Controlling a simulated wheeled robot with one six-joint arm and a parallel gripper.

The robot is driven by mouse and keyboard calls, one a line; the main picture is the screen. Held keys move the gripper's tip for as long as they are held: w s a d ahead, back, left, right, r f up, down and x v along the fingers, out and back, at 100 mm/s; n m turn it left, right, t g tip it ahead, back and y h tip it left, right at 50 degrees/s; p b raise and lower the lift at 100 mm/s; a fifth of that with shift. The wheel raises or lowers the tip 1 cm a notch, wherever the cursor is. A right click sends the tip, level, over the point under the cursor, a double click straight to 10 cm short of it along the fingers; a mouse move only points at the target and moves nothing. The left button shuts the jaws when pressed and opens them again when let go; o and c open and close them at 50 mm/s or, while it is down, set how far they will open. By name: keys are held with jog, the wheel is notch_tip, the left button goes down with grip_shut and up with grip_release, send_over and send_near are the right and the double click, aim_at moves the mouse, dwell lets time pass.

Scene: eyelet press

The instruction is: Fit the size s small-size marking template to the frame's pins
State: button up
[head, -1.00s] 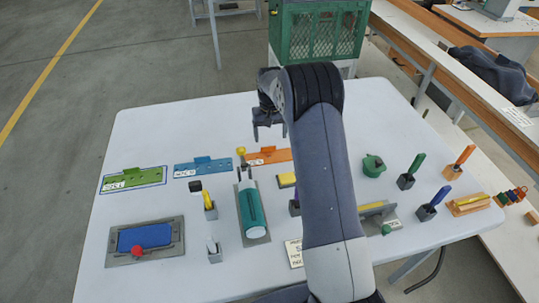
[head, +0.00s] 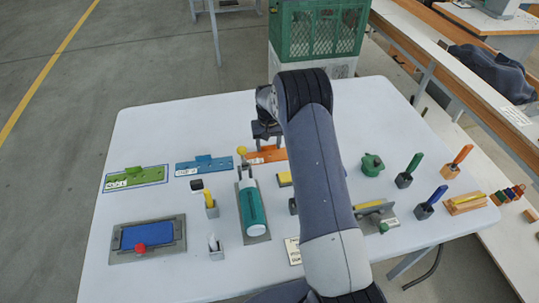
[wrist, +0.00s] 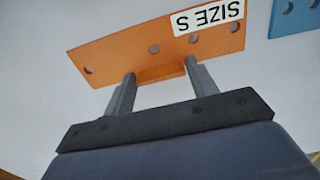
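The orange template (head: 262,156) lies flat on the white table, at the back middle. In the wrist view the orange template (wrist: 160,50) carries a "SIZE S" label and a row of holes. My gripper (wrist: 163,82) is open, its two fingers apart at the template's near edge, with a raised orange tab between them. I cannot tell whether the fingers touch it. In the head view my gripper (head: 266,134) is over the template, partly hidden by my arm. A grey frame (head: 121,255) with a blue pad and red knob lies at the front left; no pins can be made out.
A blue template (head: 203,166) and a green template (head: 134,178) lie to the left. Several handled tools in small blocks, such as a green one (head: 413,163), stand on the right.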

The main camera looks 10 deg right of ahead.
jog(key=c, duration=0.5)
jog(key=shift+c, duration=0.3)
